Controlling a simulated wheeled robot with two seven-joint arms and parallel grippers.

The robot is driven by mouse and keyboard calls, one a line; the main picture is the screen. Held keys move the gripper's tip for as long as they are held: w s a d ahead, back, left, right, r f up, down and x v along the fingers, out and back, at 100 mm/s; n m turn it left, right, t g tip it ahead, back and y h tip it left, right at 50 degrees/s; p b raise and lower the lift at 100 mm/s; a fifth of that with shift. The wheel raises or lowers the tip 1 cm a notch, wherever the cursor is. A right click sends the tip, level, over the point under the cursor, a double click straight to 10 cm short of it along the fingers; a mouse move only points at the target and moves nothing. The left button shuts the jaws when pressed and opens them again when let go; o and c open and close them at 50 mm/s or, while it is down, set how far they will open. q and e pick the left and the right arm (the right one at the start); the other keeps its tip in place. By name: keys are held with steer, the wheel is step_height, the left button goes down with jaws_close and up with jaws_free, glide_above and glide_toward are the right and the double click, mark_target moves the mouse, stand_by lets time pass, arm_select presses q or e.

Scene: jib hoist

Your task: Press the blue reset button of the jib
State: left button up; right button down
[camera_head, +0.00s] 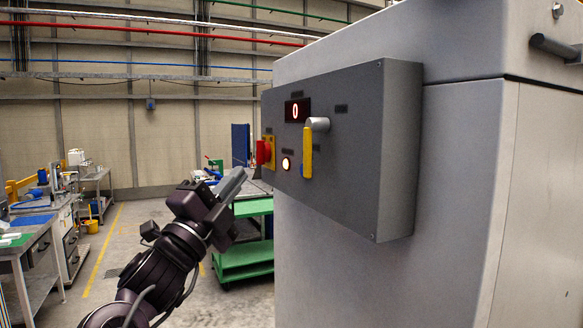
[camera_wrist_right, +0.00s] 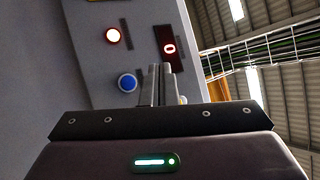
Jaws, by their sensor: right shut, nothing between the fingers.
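The blue reset button (camera_wrist_right: 128,83) is a round button on the grey control panel and shows in the right wrist view, just left of my fingers. In the head view I cannot make it out clearly; the yellow lever (camera_head: 308,153) stands in that area. The grey control box (camera_head: 345,150) is fixed to the big grey jib housing (camera_head: 450,150). My right gripper (camera_head: 238,176) is shut and empty, left of the panel face and apart from it in the head view. Its closed fingers also show in the right wrist view (camera_wrist_right: 160,72). My left gripper is out of view.
The panel carries a display (camera_head: 296,111) reading 0, a lit lamp (camera_head: 286,163) and a red knob (camera_head: 264,151) on a yellow plate. A green cart (camera_head: 245,251) stands behind my right arm.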

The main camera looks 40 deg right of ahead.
steer(key=shift+d, duration=0.15)
steer(key=s+d, duration=0.2)
steer(key=d, duration=0.6)
steer(key=shift+d+p, duration=0.15)
steer(key=shift+p, duration=0.15)
steer(key=shift+d, duration=0.1)
stand_by(1.9)
steer(key=shift+s+d+b, duration=0.15)
steer(key=shift+d+b, duration=0.2)
steer(key=shift+d, duration=0.05)
